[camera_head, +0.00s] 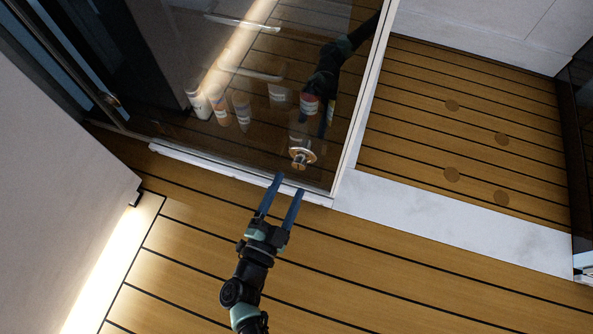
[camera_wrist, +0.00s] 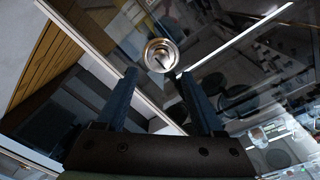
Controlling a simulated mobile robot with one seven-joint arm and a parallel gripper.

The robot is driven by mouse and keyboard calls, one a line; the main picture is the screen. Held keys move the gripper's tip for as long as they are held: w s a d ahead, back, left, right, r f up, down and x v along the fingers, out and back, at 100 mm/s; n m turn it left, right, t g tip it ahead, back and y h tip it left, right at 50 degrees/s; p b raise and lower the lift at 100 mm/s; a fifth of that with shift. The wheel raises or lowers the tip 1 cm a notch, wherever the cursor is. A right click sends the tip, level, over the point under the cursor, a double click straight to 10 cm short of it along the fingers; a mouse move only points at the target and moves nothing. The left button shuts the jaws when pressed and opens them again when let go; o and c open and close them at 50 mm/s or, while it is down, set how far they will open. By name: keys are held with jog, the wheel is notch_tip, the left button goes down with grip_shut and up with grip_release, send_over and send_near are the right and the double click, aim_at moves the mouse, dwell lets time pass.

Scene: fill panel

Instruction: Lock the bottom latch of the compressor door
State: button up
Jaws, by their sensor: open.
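The compressor door is a dark glass panel (camera_head: 270,130) with a pale frame, standing over a wooden slat floor. The bottom latch (camera_head: 301,157) is a round metal knob low on the glass, near the door's lower right corner. In the wrist view the latch (camera_wrist: 160,55) is a shiny ring with a darker centre, just beyond and between the fingertips. My gripper (camera_head: 284,184) is open, its two blue fingers pointing up at the latch from just below it. It also shows in the wrist view (camera_wrist: 158,82). The fingers appear apart from the latch, with nothing between them.
Several bottles (camera_head: 222,108) show through or in the glass. My arm is reflected there too. A white sill (camera_head: 460,222) runs right of the door, beside a slatted floor with round marks (camera_head: 452,175). A white panel (camera_head: 60,190) stands at left. The floor below is clear.

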aim_at(298, 166)
jog(key=b+x, duration=0.2)
jog(key=x, duration=0.2)
jog(key=shift+w+f, duration=0.1)
jog(key=shift+w, duration=0.1)
jog(key=shift+w+d, duration=0.3)
jog(key=shift+w, duration=0.3)
grip_shut()
